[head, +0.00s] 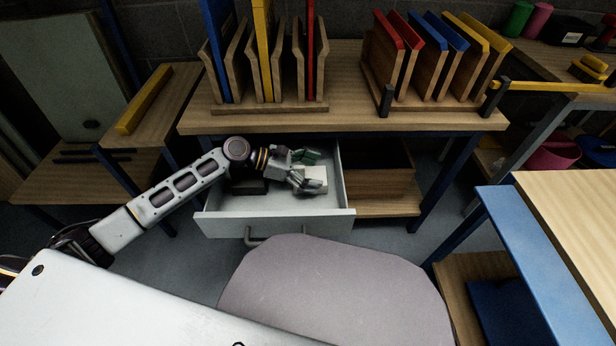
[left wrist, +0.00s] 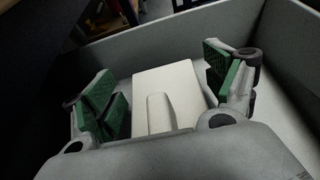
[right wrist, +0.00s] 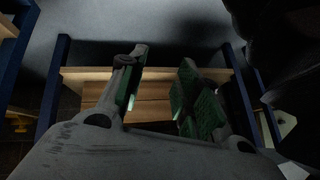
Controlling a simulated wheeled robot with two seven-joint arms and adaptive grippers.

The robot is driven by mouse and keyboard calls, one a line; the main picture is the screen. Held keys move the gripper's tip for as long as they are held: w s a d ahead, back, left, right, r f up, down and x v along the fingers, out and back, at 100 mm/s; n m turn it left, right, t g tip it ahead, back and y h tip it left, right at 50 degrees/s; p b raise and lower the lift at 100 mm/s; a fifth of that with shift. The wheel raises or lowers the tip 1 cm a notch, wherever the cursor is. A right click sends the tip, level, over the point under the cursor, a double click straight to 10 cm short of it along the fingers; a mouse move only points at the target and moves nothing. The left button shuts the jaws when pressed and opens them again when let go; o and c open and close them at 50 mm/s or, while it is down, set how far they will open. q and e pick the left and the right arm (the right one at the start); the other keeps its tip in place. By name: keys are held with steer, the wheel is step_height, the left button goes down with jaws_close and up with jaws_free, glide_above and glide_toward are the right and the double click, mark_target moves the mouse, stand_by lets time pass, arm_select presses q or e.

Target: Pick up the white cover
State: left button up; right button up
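The white cover (left wrist: 168,92) lies in the open drawer (head: 215,224), a flat pale block with a raised rounded strip on top in the left wrist view. It also shows in the head view (head: 317,174), partly behind my gripper. My left gripper (head: 308,168) is inside the drawer. In the left wrist view its green-padded fingers (left wrist: 165,80) are spread, one on each side of the cover, with gaps between. My right gripper (right wrist: 155,95) is open and empty in the right wrist view; it does not show in the head view.
The drawer walls stand close around my left gripper, under the wooden table (head: 350,122). Racks of coloured panels (head: 440,50) stand on that table. A grey rounded seat (head: 335,290) is in front of the drawer. A blue-edged table (head: 520,245) is at the right.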

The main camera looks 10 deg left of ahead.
mark_target(313, 176)
arm_select(q)
steer(key=c, duration=0.7)
steer(key=shift+r, duration=0.15)
arm_select(e)
steer(key=shift+r, duration=0.1)
arm_select(q)
steer(key=shift+r+p, duration=0.35)
steer(key=shift+r, duration=0.15)
steer(key=shift+r+p, duration=0.45)
steer(key=shift+r, duration=0.35)
steer(key=shift+r+p, duration=3.3)
steer(key=shift+r, duration=4.3)
arm_select(e)
steer(key=d+r+g+h, duration=0.1)
steer(key=d+r, duration=0.1)
steer(key=r, duration=0.4)
steer(key=s+d+r+n+g+h, duration=0.1)
steer(key=d+r+g, duration=0.1)
steer(key=r, duration=0.5)
steer(key=shift+s, duration=0.25)
